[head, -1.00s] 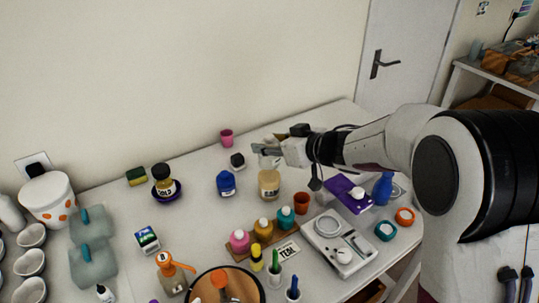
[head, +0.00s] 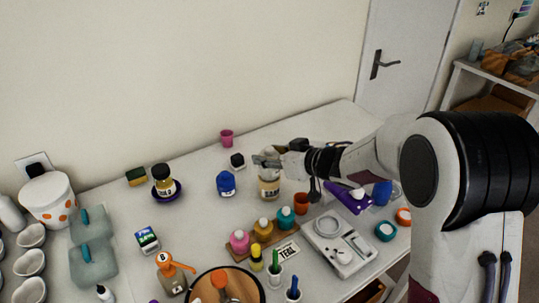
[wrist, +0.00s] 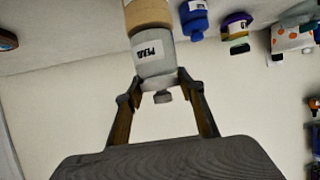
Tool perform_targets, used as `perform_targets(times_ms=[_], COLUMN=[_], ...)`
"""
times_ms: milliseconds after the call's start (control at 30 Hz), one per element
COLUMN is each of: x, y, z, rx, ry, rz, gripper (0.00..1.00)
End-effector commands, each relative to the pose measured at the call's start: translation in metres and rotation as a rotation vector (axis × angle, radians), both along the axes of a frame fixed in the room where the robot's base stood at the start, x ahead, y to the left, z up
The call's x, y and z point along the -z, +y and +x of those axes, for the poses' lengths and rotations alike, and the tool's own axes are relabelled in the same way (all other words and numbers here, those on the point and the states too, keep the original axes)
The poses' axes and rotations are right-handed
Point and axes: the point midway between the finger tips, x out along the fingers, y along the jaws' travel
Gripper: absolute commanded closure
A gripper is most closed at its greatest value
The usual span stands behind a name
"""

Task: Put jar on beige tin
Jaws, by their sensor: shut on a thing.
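The beige tin (head: 269,190) with a pale label stands upright on the table near the middle of the head view; it also shows at the top of the wrist view (wrist: 150,13), which looks upside down. My gripper (head: 266,161) is right over the tin. It is shut on a grey-white jar (wrist: 153,57) with a dark-lettered label, held near its narrow lidded end. The jar lines up with the tin and appears to meet its top, but I cannot tell if they touch. In the head view my fingers partly cover the jar.
A blue pot (head: 226,184) stands left of the tin, a small black-and-white block (head: 237,160) behind left. An orange cup (head: 301,203) is at the right front. A wooden rack (head: 262,246) with several coloured bottles is in front. My forearm passes above the purple item (head: 348,198).

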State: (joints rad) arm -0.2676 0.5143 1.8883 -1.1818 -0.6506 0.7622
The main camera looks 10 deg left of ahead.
Motion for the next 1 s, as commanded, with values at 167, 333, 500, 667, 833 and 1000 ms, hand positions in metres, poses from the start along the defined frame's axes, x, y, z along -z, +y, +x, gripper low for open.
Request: perform_targets(times_ms=[167, 333, 500, 667, 833, 1000], x=[-0.0011, 0.0019, 0.0026, 0.0026, 0.0013, -0.0023], y=[0.0002, 0.0003, 0.0001, 0.0, 0.0001, -0.0035], z=[0.0002, 0.0001, -0.0002, -0.0001, 0.0, -0.0023], rx=[0.0, -0.001, -0.001, -0.001, 0.0, 0.0], ry=[-0.002, -0.001, 0.0, 0.0, 0.0, -0.001], rz=[0.001, 0.002, 0.0, 0.0, 0.0, -0.001], gripper=[1.0, 1.0, 0.45, 0.45, 0.45, 0.45])
